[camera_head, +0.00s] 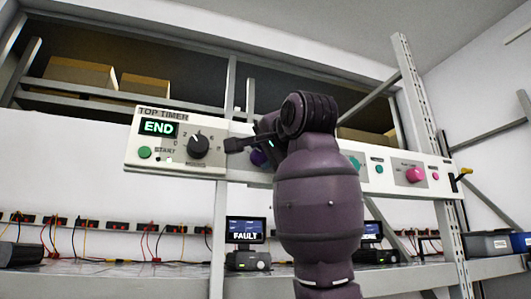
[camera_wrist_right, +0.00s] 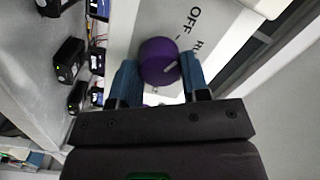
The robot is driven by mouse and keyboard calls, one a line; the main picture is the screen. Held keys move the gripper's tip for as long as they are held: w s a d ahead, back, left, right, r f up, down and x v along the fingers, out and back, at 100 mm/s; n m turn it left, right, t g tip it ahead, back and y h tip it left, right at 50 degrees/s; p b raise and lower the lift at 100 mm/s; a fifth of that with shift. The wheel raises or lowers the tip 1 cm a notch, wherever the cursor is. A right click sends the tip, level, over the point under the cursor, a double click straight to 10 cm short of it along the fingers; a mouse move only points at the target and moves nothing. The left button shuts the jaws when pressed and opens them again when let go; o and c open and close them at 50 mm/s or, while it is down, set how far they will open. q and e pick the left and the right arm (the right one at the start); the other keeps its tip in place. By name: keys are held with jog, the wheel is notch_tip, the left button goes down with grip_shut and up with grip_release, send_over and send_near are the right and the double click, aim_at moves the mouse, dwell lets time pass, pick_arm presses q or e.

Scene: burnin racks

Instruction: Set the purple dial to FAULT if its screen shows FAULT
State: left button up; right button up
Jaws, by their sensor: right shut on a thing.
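The purple dial (camera_head: 258,158) is on the long white panel, mostly hidden behind my right gripper (camera_head: 262,147) in the head view. In the right wrist view the purple dial (camera_wrist_right: 157,58) sits between the blue fingertips of my right gripper (camera_wrist_right: 158,78), which is shut on it. OFF and part of another label, starting RU, show beside the dial; no FAULT label is visible there. A short pale mark shows on the dial. Below the panel, a screen (camera_head: 245,229) reads FAULT. Another screen (camera_head: 371,230), partly hidden by my arm, seems to read DONE. My left gripper is not in view.
The panel's left end holds a TOP TIMER display (camera_head: 158,129) reading END, a black knob (camera_head: 197,146) and a green START button (camera_head: 144,153). A pink knob (camera_head: 414,174) is at its right. A bench with cables and power units lies below; grey bins (camera_head: 487,244) stand at right.

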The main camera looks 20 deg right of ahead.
jog(key=shift+f+m+b, duration=0.1)
jog(key=shift+m+b, duration=0.3)
jog(key=shift+m, duration=0.6)
jog(key=m, duration=0.2)
jog(key=shift+a+m, duration=0.1)
jog(key=shift+m, duration=0.3)
jog(key=m, duration=0.5)
jog(key=shift+m+t, duration=0.3)
jog(key=shift+m+h, duration=0.3)
jog(key=shift+m, duration=0.5)
jog(key=o, duration=0.9)
jog(key=shift+s, duration=0.1)
